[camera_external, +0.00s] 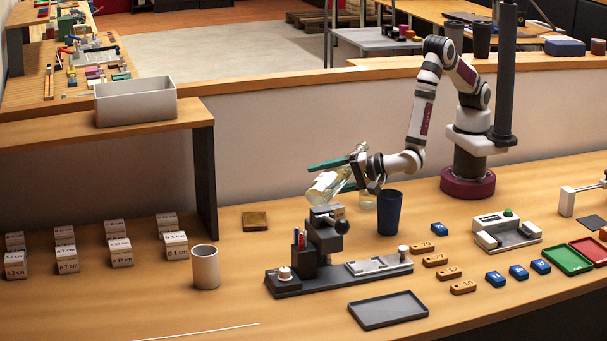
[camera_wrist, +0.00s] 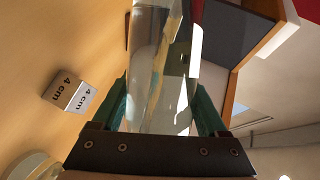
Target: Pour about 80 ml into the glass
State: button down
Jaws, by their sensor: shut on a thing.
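My gripper (camera_external: 326,178) has teal fingers and is shut on a clear bottle (camera_external: 328,186) with pale contents. The bottle is strongly tilted above the bench, its lower end to the left, behind the dark clamp stand. In the wrist view the bottle (camera_wrist: 160,65) runs between the teal fingers (camera_wrist: 163,105). I cannot see a stream or any level in the glass.
A dark clamp stand with a base (camera_external: 335,277) stands in front. A white cup (camera_external: 206,268) and several labelled cubes (camera_external: 120,253) are to the left. A grey tray (camera_external: 388,310), small orange blocks (camera_external: 435,260) and a white device (camera_external: 505,232) lie to the right.

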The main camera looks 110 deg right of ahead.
jog(key=shift+s+d+f+n+g, duration=0.1)
jog(key=shift+s+d+n+g, duration=0.35)
jog(key=shift+n, duration=0.25)
jog(key=shift+s+d+f+n+g+h, duration=0.25)
jog(key=shift+s+d+f+n+g, duration=0.1)
jog(key=shift+s+f+n+g, duration=0.15)
jog(key=shift+s+d+f+n+g+h, duration=0.25)
jog(key=shift+s+d+f+n+g, duration=0.15)
jog(key=shift+s+n, duration=0.15)
jog(key=shift+s+d+r+n+g+h, duration=0.15)
jog(key=shift+s+d+r+n+g, duration=0.1)
jog(key=shift+s+r+n+g, duration=0.25)
jog(key=shift+s+d+r+n+g+h, duration=0.15)
jog(key=shift+s+d+r+n, duration=0.1)
jog(key=shift+r, duration=0.45)
jog(key=shift+s+d+r+n+g+h, duration=0.45)
jog(key=shift+s+n+g+h, duration=0.3)
jog(key=shift+n, duration=0.25)
jog(key=shift+s+d+r+n+g+h, duration=0.35)
jog(key=shift+s+d+n+g+h, duration=0.15)
jog(key=shift+n+g, duration=0.45)
